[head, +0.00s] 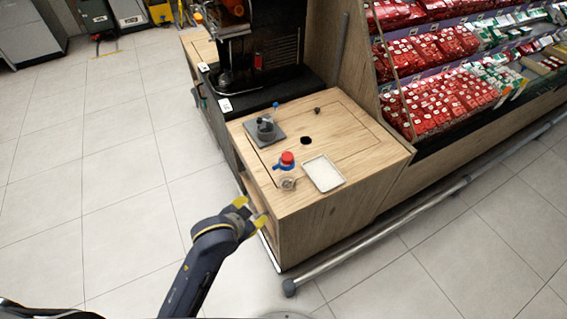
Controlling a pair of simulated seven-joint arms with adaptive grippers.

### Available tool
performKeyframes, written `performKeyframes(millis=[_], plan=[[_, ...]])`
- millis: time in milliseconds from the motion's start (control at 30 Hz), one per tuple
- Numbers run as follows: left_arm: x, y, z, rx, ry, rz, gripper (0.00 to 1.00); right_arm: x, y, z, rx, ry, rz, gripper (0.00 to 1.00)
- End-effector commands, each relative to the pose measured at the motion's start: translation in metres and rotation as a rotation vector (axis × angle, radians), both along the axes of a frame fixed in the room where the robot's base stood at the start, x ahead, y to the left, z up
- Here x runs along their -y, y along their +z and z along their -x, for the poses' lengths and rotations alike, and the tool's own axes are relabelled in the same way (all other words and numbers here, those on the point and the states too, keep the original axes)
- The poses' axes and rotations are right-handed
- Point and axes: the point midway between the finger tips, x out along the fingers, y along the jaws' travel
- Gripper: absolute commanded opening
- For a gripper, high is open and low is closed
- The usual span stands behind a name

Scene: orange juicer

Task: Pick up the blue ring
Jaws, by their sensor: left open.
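A small blue band (279,165) shows just below a red cap (287,157), near the front left of the wooden counter; it looks like the blue ring, but it is too small to tell whether it goes all the way around. A clear cup-like item (287,182) is just in front of it. My left gripper (251,210) is open and empty, with yellow fingertips, off the counter's left front edge, in front of and to the left of the blue band. My right gripper is not in view.
A white tray (323,173) lies right of the red cap. A grey plate (250,130) with a dark fixture is farther back, near a round hole (306,141). A black juicer machine (262,50) stands behind; shelves of red packs (440,105) are at right.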

Motion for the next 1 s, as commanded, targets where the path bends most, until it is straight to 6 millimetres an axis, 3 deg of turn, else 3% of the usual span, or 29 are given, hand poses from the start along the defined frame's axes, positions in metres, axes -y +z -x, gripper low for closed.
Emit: performKeyframes(millis=[200, 500, 733, 1000], plan=[[0.079, 0.042, -0.034, 0.004, -0.183, 0.110, 0.49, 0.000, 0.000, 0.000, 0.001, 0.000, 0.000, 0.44], [0.158, 0.079, -0.052, -0.076, -0.413, 0.161, 0.49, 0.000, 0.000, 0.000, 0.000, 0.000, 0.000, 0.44], [0.188, 0.096, -0.058, -0.177, -0.537, 0.123, 0.49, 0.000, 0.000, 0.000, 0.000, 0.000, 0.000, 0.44], [0.189, 0.111, -0.069, -0.321, -0.599, 0.017, 0.49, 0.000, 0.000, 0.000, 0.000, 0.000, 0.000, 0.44]])
